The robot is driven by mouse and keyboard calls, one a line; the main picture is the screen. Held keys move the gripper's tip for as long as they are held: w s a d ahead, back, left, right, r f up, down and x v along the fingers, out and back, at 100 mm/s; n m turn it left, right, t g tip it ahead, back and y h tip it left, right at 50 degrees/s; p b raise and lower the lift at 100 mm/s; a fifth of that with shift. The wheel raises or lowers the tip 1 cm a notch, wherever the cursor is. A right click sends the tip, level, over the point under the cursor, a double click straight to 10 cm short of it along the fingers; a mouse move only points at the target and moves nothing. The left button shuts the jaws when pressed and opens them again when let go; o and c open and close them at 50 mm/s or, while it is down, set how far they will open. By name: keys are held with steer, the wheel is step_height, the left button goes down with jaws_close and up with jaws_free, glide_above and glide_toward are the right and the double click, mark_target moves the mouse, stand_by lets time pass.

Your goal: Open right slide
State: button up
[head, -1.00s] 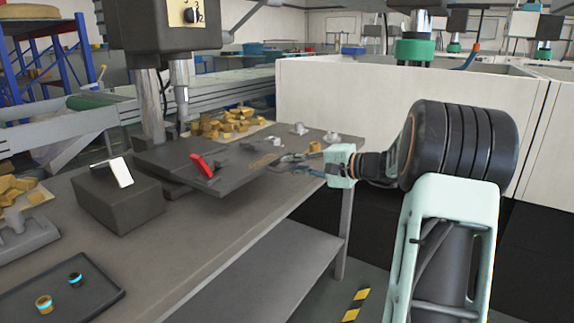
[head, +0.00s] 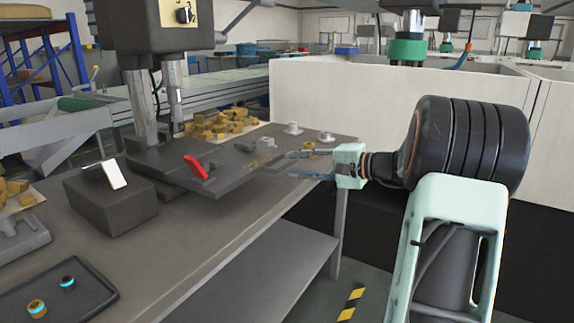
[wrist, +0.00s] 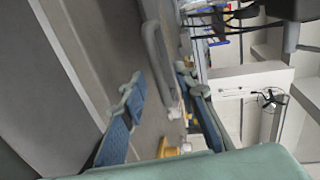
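A dark flat slide plate (head: 225,178) with a red lever (head: 196,166) on it lies on the workbench under the machine column. My gripper (head: 300,166) is at the plate's right end, above the bench's right edge, with its fingers pointing left. In the wrist view the two blue-padded fingers (wrist: 168,112) are well apart. A grey curved bar handle (wrist: 155,62) shows beyond and between them. I cannot tell whether either finger touches it. In the head view the fingertips and this handle are small and overlap.
Brass-coloured blocks (head: 222,125) and white cups (head: 293,129) stand behind the plate. A dark tray (head: 95,301) holds two rings. A white enclosure (head: 375,105) stands behind my arm.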

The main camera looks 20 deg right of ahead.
steer(key=v, duration=0.7)
steer(key=shift+s+d, duration=0.25)
steer(key=shift+s, duration=0.1)
steer(key=shift+w+r, duration=0.1)
